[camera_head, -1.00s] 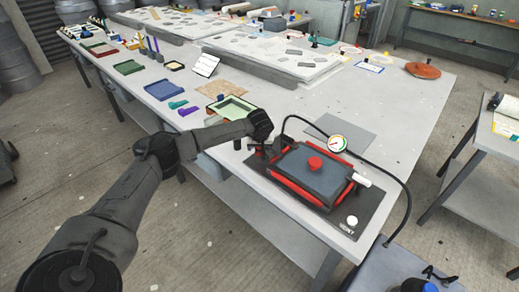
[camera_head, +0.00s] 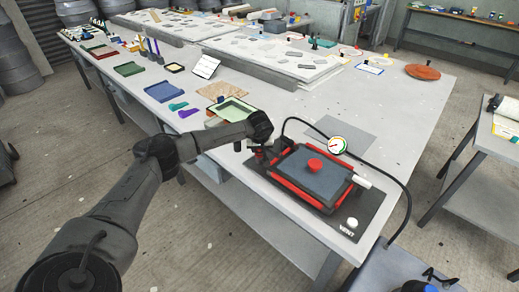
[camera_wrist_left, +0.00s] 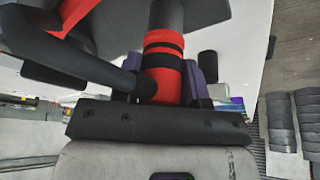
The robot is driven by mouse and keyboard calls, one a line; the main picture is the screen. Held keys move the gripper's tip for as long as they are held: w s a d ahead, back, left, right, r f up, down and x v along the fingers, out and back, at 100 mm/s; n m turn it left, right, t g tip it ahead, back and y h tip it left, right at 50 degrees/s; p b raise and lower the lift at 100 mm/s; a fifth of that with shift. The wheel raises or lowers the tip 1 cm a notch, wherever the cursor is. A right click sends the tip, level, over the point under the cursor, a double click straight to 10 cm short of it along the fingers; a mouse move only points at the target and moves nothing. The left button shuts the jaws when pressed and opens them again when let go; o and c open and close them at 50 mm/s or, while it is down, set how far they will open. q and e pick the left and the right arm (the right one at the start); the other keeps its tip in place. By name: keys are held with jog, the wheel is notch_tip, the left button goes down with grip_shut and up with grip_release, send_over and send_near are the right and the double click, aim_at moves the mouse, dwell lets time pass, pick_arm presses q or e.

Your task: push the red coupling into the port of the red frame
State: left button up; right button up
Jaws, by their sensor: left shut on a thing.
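The red frame (camera_head: 299,192) lies on a black mat around a dark grey-blue block (camera_head: 318,170) with a red knob (camera_head: 315,165) on top. My left gripper (camera_head: 261,155) is at the frame's left corner, pointing down. In the left wrist view it is shut on the red coupling (camera_wrist_left: 162,86), a red cylinder with black bands. A dark cylinder continues from the coupling's far end. Part of the red frame (camera_wrist_left: 76,12) shows at the upper left there. I cannot see the port, or whether the coupling touches it. My right gripper is not in view.
The black mat (camera_head: 352,212) has a white knob (camera_head: 352,222). A green tray (camera_head: 232,110) lies behind my gripper. The table's front edge is close.

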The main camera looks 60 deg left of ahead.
pick_arm(q)
jog(key=shift+r, duration=0.1)
notch_tip(320, 180, up, 4)
jog(key=shift+f+p, duration=0.1)
jog(key=shift+p, duration=0.4)
jog(key=d+r+p, duration=0.2)
jog(key=d+r, duration=0.5)
jog(key=d, duration=0.4)
jog(key=shift+w+d, duration=0.15)
jog(key=shift+d, duration=0.15)
jog(key=shift+n+g, duration=0.3)
jog(key=shift+n, duration=0.4)
jog(key=a+f, duration=0.1)
jog(key=a, duration=0.3)
jog(key=a+f+b, duration=0.1)
jog(key=a, duration=0.3)
jog(key=a+f, duration=0.2)
jog(key=a, duration=0.1)
jog(key=shift+s+a, duration=0.4)
jog(key=shift+w+d+m, duration=0.1)
jog(key=shift+w+m, duration=0.15)
jog(key=shift+m, duration=0.45)
